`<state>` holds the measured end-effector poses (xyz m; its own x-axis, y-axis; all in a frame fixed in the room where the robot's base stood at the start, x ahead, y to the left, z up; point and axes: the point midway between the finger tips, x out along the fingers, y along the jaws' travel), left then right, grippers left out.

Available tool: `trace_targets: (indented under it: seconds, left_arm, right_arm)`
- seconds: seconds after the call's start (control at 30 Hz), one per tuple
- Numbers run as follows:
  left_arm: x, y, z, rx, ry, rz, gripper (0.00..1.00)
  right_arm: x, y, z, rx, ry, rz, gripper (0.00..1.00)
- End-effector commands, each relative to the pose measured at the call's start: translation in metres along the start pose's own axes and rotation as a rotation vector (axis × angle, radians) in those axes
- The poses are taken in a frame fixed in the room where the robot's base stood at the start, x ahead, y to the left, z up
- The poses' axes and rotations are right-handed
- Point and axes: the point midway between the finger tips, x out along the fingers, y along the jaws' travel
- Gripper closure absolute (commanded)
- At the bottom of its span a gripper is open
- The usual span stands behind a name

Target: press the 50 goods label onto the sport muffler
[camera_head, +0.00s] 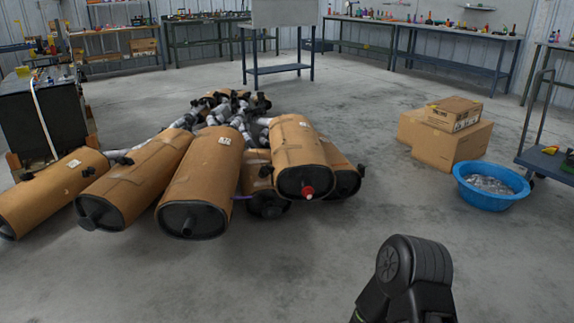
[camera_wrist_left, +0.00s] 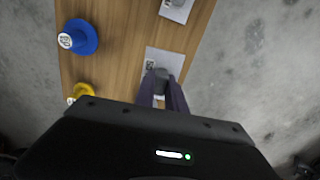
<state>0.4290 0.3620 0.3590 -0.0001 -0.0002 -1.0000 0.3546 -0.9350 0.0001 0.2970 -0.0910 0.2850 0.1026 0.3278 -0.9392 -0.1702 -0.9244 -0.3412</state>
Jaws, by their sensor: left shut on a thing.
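In the left wrist view, my left gripper (camera_wrist_left: 162,92) has its purple fingers shut on a grey knob (camera_wrist_left: 161,74). The knob stands over a white card (camera_wrist_left: 151,62) on a wooden board (camera_wrist_left: 112,60). The print on the card is too small to read, so I cannot tell whether this is the 50 goods label. In the head view, several mufflers in brown wrapping lie on the floor. One muffler (camera_head: 297,150) has a red plug in its end. I cannot tell which one is the sport muffler. My right gripper is not in view.
A blue knob (camera_wrist_left: 78,38), a yellow knob (camera_wrist_left: 83,90) and another white card (camera_wrist_left: 177,9) are on the board. Cardboard boxes (camera_head: 445,138) and a blue tub (camera_head: 491,188) stand right of the mufflers. The floor between is clear. Workbenches line the back wall.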

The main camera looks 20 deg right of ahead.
Motion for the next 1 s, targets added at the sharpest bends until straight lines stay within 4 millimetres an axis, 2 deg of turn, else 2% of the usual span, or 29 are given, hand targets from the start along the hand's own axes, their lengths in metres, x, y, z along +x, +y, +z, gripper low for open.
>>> trace_targets:
  seconds: [0.27, 0.37, 0.47, 0.57, 0.67, 1.0]
  left_arm:
    - [-0.001, 0.000, 0.000, 0.000, 0.000, 0.000, 1.00]
    - [-0.007, 0.002, -0.001, 0.005, 0.000, 0.001, 1.00]
    - [-0.021, 0.008, -0.002, 0.016, 0.001, 0.002, 1.00]
    - [-0.045, 0.019, -0.004, 0.039, 0.001, 0.004, 1.00]
    - [-0.077, 0.034, -0.005, 0.070, 0.000, 0.007, 1.00]
    - [-0.216, 0.102, -0.007, 0.211, -0.002, 0.010, 1.00]
  right_arm:
    - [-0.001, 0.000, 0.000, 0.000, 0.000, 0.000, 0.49]
    - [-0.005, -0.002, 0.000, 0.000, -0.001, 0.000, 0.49]
    - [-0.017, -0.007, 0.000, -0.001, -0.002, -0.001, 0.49]
    - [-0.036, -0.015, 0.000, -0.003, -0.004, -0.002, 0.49]
    - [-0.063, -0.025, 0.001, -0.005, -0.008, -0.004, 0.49]
    - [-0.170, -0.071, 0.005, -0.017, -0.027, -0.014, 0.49]
